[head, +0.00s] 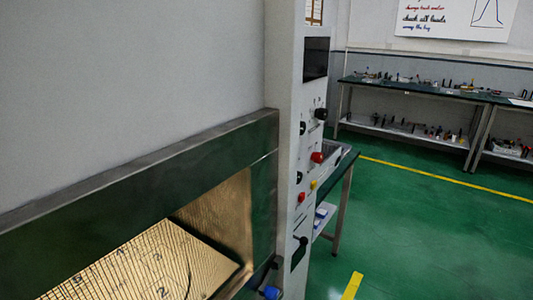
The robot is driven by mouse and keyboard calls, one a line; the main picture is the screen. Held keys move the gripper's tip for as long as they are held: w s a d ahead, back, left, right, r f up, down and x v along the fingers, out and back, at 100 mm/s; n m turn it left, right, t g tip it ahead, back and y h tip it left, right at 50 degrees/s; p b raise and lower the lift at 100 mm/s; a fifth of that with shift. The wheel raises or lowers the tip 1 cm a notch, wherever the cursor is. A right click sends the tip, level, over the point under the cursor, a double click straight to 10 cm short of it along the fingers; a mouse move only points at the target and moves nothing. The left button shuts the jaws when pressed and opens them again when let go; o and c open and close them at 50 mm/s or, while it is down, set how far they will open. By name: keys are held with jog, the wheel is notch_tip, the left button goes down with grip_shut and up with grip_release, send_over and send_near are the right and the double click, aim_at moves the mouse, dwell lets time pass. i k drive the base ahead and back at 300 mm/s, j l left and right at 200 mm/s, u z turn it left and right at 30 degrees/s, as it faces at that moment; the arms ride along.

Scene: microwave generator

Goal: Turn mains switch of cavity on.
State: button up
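The cavity (205,205) is a large opening with a dark green metal frame at the lower left, lit gold inside, with a ribbed, numbered plate in it. A pale control panel (290,100) stands on its right edge, seen at a steep angle. It carries black knobs (320,114), red buttons (317,157), a yellow button (313,184) and a black lever-like switch (302,240) near a dark plate low down. I cannot tell which control is the mains switch or read its position. My gripper is not in view.
A blue knob-like part (271,292) sticks out at the bottom. A green-topped table (345,180) stands just behind the panel. Workbenches (410,97) with tools line the far wall. The green floor (440,230) to the right is clear, with yellow lines.

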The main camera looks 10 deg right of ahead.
aim_at(318, 158)
jog(key=i+l+u, duration=0.25)
jog(key=u, duration=0.15)
jog(key=i+l+u, duration=0.3)
jog(key=u, duration=0.15)
jog(key=l, duration=0.1)
